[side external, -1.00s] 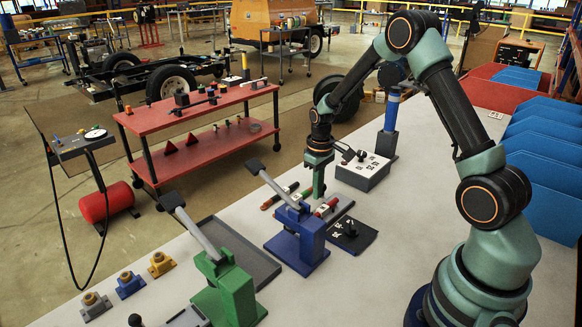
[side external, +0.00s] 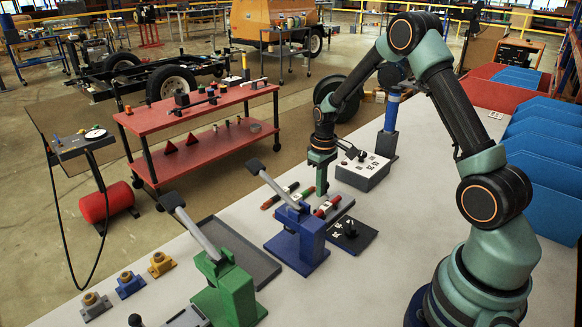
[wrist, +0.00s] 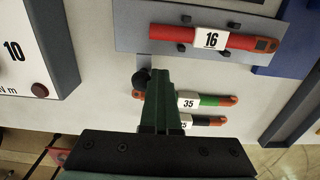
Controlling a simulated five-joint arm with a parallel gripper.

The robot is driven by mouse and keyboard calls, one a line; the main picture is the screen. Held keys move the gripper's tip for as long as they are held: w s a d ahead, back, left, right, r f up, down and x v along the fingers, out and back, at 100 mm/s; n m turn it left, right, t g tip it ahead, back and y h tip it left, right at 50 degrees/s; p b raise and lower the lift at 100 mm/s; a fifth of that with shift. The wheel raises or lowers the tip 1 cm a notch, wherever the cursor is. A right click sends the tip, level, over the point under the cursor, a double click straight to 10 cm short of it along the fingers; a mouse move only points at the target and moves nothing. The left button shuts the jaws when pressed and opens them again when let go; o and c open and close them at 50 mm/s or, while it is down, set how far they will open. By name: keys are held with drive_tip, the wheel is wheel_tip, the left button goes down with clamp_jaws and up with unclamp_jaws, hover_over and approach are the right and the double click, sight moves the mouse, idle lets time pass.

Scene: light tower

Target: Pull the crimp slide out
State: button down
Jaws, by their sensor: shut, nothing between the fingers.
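The crimp slide appears to be the grey plate (wrist: 135,38) running into the blue press; it also shows beside the blue press (side external: 305,243) in the side view (side external: 345,203). Pegs on it hold a red piece marked 16 (wrist: 170,33). A black knob (wrist: 140,75) stands at the plate's lower left edge in the wrist view. My gripper (wrist: 160,75) is shut and empty, its tip just right of the knob; I cannot tell if they touch. In the side view my gripper (side external: 321,190) points down behind the red piece.
Green (wrist: 212,101) and black (wrist: 205,121) labelled pieces lie near my fingers. A white box marked 10 (wrist: 20,55) stands close on the left. A black plate with a knob (side external: 352,235) lies right of the blue press. A green press (side external: 230,295) stands in front.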

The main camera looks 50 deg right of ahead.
drive_tip(key=shift+r, duration=0.1)
drive_tip(key=shift+a+r, duration=0.8)
drive_tip(key=shift+r, duration=2.65)
wheel_tip(320, 180, up, 11)
drive_tip(key=s+a+r+t, duration=0.2)
drive_tip(key=s+a, duration=0.5)
drive_tip(key=s+a+r+t, duration=0.2)
drive_tip(key=s+a+t, duration=0.1)
drive_tip(key=s+a, duration=0.3)
drive_tip(key=shift+s+a+r+t, duration=0.3)
drive_tip(key=shift+s+a+r, duration=0.05)
drive_tip(key=shift+a+r, duration=0.05)
